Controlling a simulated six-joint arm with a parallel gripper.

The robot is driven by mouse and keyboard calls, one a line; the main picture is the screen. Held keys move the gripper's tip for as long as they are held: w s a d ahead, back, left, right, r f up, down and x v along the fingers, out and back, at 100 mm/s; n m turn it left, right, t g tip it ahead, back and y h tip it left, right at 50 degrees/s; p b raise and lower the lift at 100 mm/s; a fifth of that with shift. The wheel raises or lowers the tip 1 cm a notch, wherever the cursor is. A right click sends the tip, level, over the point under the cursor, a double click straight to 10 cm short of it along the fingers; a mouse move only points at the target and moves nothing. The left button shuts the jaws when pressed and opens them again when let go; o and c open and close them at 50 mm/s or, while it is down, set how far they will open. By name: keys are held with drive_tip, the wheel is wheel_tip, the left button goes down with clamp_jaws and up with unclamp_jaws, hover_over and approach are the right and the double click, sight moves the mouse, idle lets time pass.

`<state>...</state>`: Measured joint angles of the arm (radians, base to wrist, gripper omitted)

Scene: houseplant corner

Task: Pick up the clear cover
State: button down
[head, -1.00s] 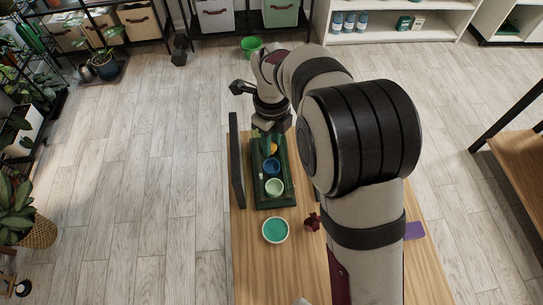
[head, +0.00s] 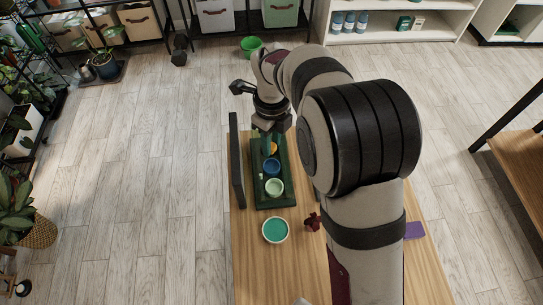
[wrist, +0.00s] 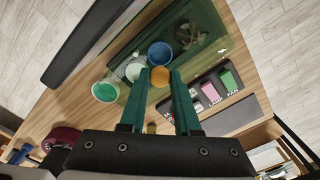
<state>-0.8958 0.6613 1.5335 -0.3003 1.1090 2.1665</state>
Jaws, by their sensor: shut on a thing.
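The clear cover (wrist: 215,60) is a see-through, green-tinted sheet or box over the pots in the wrist view. Its exact outline is hard to see. In the head view it shows as a dark green rectangle (head: 289,190). My gripper (wrist: 160,74) is shut on a round orange piece (wrist: 160,77), which looks like the cover's knob. In the head view my gripper (head: 268,145) is at the far end of the green rectangle. Whether the cover is clear of the table cannot be told.
A blue pot (wrist: 160,53) and a pale green pot (wrist: 134,71) show within the green area. A teal dish (head: 275,230) and a dark red object (head: 312,222) are nearer on the table. A black bar (head: 237,160) stands along the left. Labelled switches (wrist: 210,90) lie to the right.

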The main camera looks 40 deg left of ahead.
drive_tip(key=shift+r, duration=0.1)
drive_tip(key=shift+r, duration=0.35)
wheel_tip(320, 180, up, 3)
drive_tip(key=shift+f, duration=0.1)
drive_tip(key=w+d+r, duration=0.4)
drive_tip(key=d+r, duration=0.3)
drive_tip(key=d, duration=0.4)
wheel_tip(320, 180, up, 9)
drive_tip(key=shift+w+f, duration=0.1)
